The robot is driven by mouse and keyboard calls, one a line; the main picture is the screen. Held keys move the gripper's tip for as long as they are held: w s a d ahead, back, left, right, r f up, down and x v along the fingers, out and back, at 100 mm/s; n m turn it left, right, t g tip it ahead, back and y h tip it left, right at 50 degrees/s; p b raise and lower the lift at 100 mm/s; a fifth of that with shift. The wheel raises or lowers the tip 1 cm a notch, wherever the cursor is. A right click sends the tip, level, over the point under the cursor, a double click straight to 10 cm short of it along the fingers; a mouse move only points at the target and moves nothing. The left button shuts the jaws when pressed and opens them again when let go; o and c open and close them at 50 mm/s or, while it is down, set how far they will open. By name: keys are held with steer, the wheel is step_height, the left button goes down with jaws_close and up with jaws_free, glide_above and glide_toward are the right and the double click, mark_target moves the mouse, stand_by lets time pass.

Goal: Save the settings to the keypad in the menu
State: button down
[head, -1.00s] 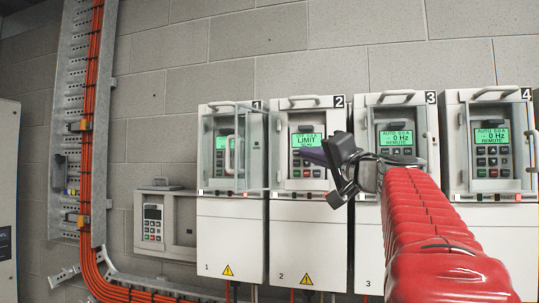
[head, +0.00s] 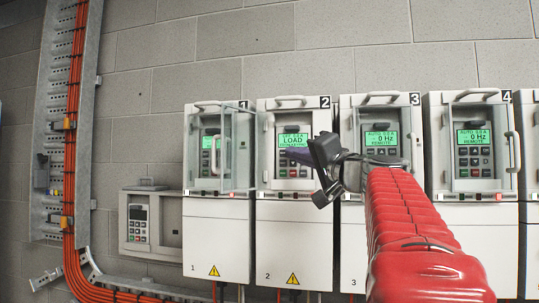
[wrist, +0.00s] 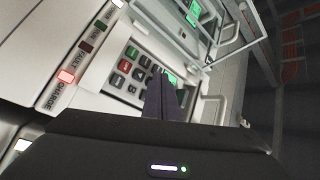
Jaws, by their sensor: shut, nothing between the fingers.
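The keypad of drive 2 (head: 293,168) sits in the recess of the white drive 2 (head: 292,235). Its green screen (head: 294,140) shows LOAD in large letters, with smaller lines that I cannot read surely. My gripper (head: 290,156) is shut and empty, its dark fingertips in front of this keypad, over its upper buttons and the lower edge of the screen. In the wrist view the shut fingers (wrist: 163,82) point at the keypad and hide part of its keys and screen. A red key (wrist: 125,66) and a green key (wrist: 132,52) show clear. I cannot tell whether the fingertips touch a key.
Drive 1 (head: 217,240) stands left with a clear cover in front. Drives 3 (head: 382,112) and 4 (head: 475,110) stand right, their screens reading AUTO and 0 Hz. A grey box with a keypad (head: 139,224) hangs at left, beside orange cables (head: 70,150). A CHARGE lamp (wrist: 67,76) glows red.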

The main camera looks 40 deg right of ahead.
steer(key=shift+s+a, duration=0.35)
steer(key=shift+a, duration=0.15)
steer(key=shift+w+d, duration=0.45)
steer(key=shift+d, duration=0.15)
stand_by(1.2)
steer(key=shift+a, duration=0.1)
steer(key=shift+s+a, duration=0.45)
steer(key=shift+a, duration=0.05)
steer(key=shift+a, duration=0.1)
stand_by(0.4)
steer(key=shift+s+a, duration=1.55)
steer(key=shift+a, duration=0.3)
stand_by(1.9)
